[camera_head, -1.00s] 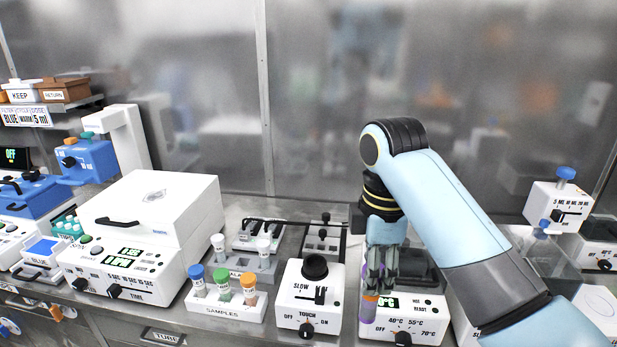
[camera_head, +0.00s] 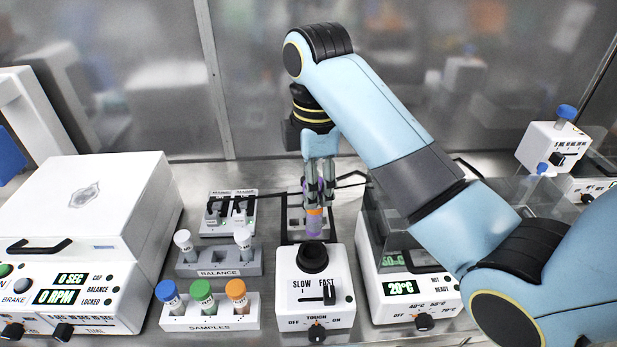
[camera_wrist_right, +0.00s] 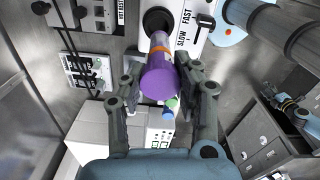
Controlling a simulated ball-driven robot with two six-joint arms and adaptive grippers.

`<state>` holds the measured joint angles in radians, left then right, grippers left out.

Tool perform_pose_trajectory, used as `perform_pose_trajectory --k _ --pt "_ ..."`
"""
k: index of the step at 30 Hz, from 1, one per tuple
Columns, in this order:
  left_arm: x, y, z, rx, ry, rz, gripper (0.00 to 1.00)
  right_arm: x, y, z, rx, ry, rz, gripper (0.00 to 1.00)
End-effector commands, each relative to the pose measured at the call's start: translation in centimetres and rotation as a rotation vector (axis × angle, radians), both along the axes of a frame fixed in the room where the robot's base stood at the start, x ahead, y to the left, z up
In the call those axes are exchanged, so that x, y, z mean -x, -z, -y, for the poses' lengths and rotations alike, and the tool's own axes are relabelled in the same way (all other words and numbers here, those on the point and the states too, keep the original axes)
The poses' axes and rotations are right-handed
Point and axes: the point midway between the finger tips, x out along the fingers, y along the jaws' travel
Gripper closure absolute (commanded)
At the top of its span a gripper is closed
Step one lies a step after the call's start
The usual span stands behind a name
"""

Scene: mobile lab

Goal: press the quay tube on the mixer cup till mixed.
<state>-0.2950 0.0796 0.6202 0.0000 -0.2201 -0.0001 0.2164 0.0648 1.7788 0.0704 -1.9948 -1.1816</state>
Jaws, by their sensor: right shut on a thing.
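The tube (camera_head: 314,224) has a purple cap and an orange band; no name on it can be read. My right gripper (camera_head: 319,194) is shut on it and holds it roughly upright, lower end down, just above the mixer's black cup (camera_head: 313,258). In the right wrist view the purple cap (camera_wrist_right: 161,84) is between the fingers (camera_wrist_right: 160,74), and the cup (camera_wrist_right: 157,20) lies beyond the tube's far end. I cannot tell whether they touch. The white mixer (camera_head: 290,310) has a SLOW/FAST slider and a TOUCH knob. My left gripper is out of view.
Left of the mixer stand a SAMPLES rack (camera_head: 245,316) with blue, green and orange capped tubes and a grey BALANCE rack (camera_head: 219,271). A large white centrifuge (camera_head: 95,205) is further left. A heater (camera_head: 393,311) reading 20°C stands close on the right.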

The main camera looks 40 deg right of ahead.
Motion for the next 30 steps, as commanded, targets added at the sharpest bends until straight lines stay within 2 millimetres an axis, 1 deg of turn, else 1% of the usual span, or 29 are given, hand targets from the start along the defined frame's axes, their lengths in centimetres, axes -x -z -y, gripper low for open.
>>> perform_pose_trajectory --k 1,3,5,8,12,15,18,22,27,30 --pt "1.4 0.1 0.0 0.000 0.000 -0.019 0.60 -0.1 0.0 0.0 -0.001 0.000 0.001 1.00" --pt "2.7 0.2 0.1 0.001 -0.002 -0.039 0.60 -0.1 0.0 0.0 0.000 -0.004 -0.001 1.00" --pt "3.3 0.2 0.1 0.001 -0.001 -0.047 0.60 -0.2 0.0 0.0 -0.002 -0.023 -0.011 1.00" --pt "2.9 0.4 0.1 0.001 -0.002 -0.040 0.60 -0.1 0.6 0.0 -0.002 -0.022 -0.011 1.00" --pt "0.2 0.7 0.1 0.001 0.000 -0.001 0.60 -0.1 1.9 0.0 -0.001 -0.021 -0.012 1.00" --pt "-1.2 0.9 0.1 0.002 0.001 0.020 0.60 0.0 3.0 0.0 -0.002 -0.021 -0.013 1.00" --pt "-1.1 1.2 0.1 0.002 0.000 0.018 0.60 -0.1 4.0 0.0 -0.001 -0.021 -0.012 1.00" --pt "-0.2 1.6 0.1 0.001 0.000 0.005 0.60 -0.1 5.1 0.0 -0.002 -0.021 -0.011 1.00" --pt "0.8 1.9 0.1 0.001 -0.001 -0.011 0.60 -0.1 5.9 0.0 -0.002 -0.021 -0.010 1.00" --pt "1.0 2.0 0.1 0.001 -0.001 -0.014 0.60 -0.1 6.0 0.0 -0.002 -0.021 -0.010 1.00"
